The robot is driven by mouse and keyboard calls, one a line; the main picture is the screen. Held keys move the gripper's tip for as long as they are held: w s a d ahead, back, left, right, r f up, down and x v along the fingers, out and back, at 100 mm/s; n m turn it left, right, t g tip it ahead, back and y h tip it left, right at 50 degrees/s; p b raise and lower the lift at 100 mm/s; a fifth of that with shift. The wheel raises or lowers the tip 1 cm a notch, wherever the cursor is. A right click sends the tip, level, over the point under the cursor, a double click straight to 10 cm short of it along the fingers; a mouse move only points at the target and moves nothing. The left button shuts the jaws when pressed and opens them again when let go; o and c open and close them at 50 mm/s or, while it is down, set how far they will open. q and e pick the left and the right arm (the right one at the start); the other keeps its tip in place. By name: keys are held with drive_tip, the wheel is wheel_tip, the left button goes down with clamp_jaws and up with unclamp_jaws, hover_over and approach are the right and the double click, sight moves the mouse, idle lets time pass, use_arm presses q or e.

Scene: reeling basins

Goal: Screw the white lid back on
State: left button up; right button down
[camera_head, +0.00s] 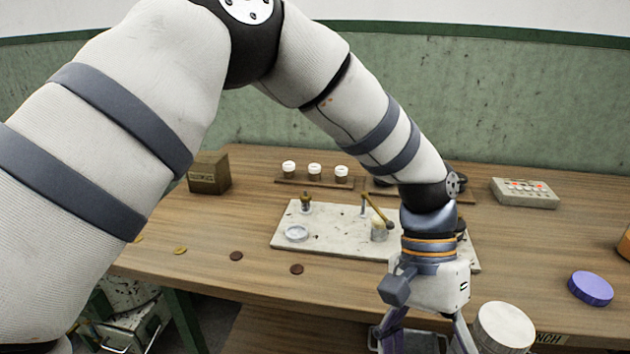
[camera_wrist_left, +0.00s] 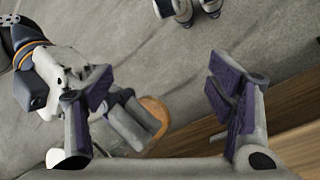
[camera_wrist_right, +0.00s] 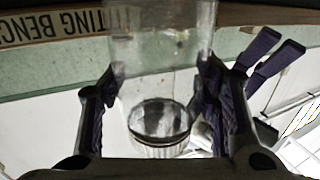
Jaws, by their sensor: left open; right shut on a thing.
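The white lid (camera_head: 505,326) shows at the bottom right of the head view, in front of the bench edge. In the right wrist view, my right gripper (camera_wrist_right: 160,95) is shut on a clear glass jar (camera_wrist_right: 160,40); a ribbed round part shows at one end of it. I cannot tell how tightly the lid sits. My left gripper (camera_head: 424,343) points down, just left of the lid in the head view, its tips cut off by the frame. It is open and empty in the left wrist view (camera_wrist_left: 158,95), where the right gripper (camera_wrist_left: 60,75) shows at left.
The bench (camera_head: 240,255) carries a pale slab (camera_head: 335,242) with small fittings, a rack of white-capped jars (camera_head: 314,171), a brown box (camera_head: 208,173), a control box (camera_head: 525,193) and a purple lid (camera_head: 591,288). The bench's front right is mostly clear.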

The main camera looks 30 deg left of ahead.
use_arm(q)
drive_tip(key=s+a+f+n, duration=0.1)
drive_tip(key=s+a+f, duration=0.2)
drive_tip(key=f, duration=0.4)
drive_tip(key=s+a+f+n, duration=0.2)
drive_tip(key=s+f, duration=0.1)
drive_tip(key=f, duration=0.4)
drive_tip(key=s+a+f+t+y, duration=0.1)
drive_tip(key=s+a+f, duration=0.3)
drive_tip(key=s+a, duration=0.3)
drive_tip(key=s+a+f+n+t+y, duration=0.1)
drive_tip(key=s+a+f+t+y, duration=0.1)
drive_tip(key=s+a+f, duration=0.3)
drive_tip(key=s+a, duration=0.3)
drive_tip(key=s, duration=0.1)
drive_tip(key=shift+s+t, duration=0.25)
drive_tip(key=shift+t, duration=0.05)
